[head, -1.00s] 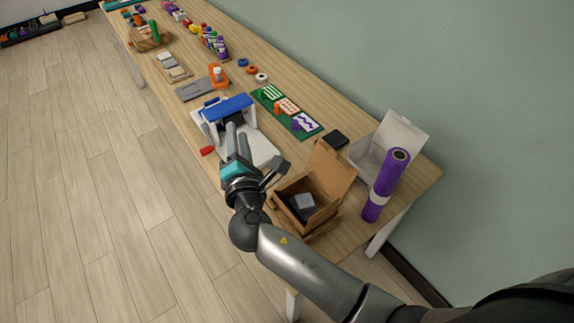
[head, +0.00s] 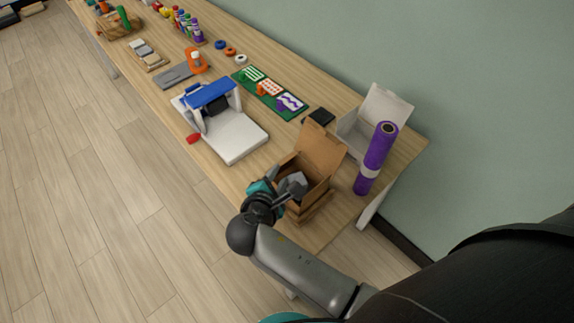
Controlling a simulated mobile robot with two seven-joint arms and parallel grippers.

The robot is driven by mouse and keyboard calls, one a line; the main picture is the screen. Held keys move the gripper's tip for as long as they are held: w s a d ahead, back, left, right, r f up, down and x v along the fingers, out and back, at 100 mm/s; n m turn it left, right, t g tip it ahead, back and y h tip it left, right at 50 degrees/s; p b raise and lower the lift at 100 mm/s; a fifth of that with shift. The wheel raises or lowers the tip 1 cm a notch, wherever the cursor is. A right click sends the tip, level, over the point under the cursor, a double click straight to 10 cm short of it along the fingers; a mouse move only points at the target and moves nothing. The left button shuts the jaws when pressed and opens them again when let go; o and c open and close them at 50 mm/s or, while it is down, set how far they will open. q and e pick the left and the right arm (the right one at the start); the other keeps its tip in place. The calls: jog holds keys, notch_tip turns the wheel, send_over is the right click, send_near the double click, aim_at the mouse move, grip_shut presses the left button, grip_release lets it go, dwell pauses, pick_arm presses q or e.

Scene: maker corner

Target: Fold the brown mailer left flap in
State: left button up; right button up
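The brown mailer (head: 318,198) is a cardboard box near the right end of the table, with its lid (head: 320,148) standing raised at the back. The left flap is not clearly visible behind my gripper and wrist. My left gripper is out of view.
A white open box (head: 376,112) and a purple roll (head: 376,158) stand right of the mailer. A black square (head: 320,117) lies behind it. A white and blue machine (head: 225,125) is to the left. The table's front edge runs close under my arm.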

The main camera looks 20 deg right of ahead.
aim_at(286, 162)
jog(key=b+x, duration=0.7)
jog(key=x, duration=0.2)
jog(key=shift+f+b, duration=0.1)
jog(key=shift+b, duration=0.25)
jog(key=shift+w+d+f+b, duration=0.1)
jog(key=shift+w+d+b, duration=0.15)
jog(key=shift+w+b, duration=0.05)
grip_shut()
dwell(1.0)
